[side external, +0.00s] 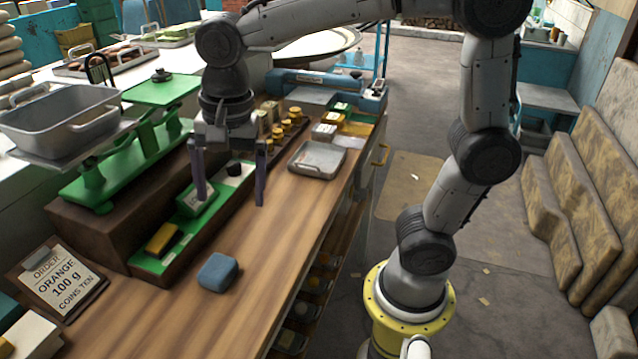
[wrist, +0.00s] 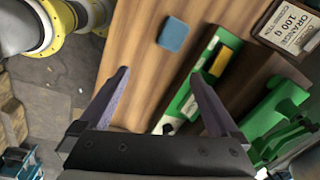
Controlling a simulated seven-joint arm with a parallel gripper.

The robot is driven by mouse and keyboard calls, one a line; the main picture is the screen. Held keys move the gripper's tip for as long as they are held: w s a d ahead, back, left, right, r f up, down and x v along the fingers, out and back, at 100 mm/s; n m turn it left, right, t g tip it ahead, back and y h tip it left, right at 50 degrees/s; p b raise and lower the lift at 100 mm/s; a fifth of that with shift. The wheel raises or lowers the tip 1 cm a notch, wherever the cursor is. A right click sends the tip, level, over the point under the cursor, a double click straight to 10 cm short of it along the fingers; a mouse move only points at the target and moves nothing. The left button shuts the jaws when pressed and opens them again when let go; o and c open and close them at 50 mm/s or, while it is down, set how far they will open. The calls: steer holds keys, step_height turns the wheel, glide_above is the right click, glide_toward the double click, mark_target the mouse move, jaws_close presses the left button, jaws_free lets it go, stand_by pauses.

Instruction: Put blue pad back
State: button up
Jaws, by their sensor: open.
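The blue pad (side external: 218,272) is a small rounded block lying on the wooden counter (side external: 290,225), to the right of the front end of a green-lined tray (side external: 150,268). The pad also shows in the wrist view (wrist: 174,35), at the top, beyond my fingertips. My gripper (side external: 229,190) is open and empty above the counter and the tray, farther back than the pad. Its two fingers point down, well apart. In the wrist view my gripper (wrist: 158,78) has bare counter between its fingers and the pad ahead of them.
The green-lined tray holds a yellow block (side external: 161,239) and a green-and-white block (side external: 195,200). A green scale (side external: 120,150) with a metal pan (side external: 62,120) stands at left. An order board (side external: 60,280) is at front left. A small metal tray (side external: 318,160) and yellow-topped jars stand behind. Counter around the pad is clear.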

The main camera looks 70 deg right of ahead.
steer(key=s+d+f+n+t, duration=0.1)
steer(key=s+d+n+t, duration=0.1)
steer(key=s+d+n, duration=0.2)
steer(key=s+d+n+t, duration=0.2)
steer(key=s+d+n, duration=0.2)
steer(key=s+n, duration=0.5)
steer(key=shift+s+f+n, duration=0.15)
steer(key=shift+f+n, duration=0.25)
steer(key=shift+n, duration=0.1)
steer(key=shift+d, duration=0.1)
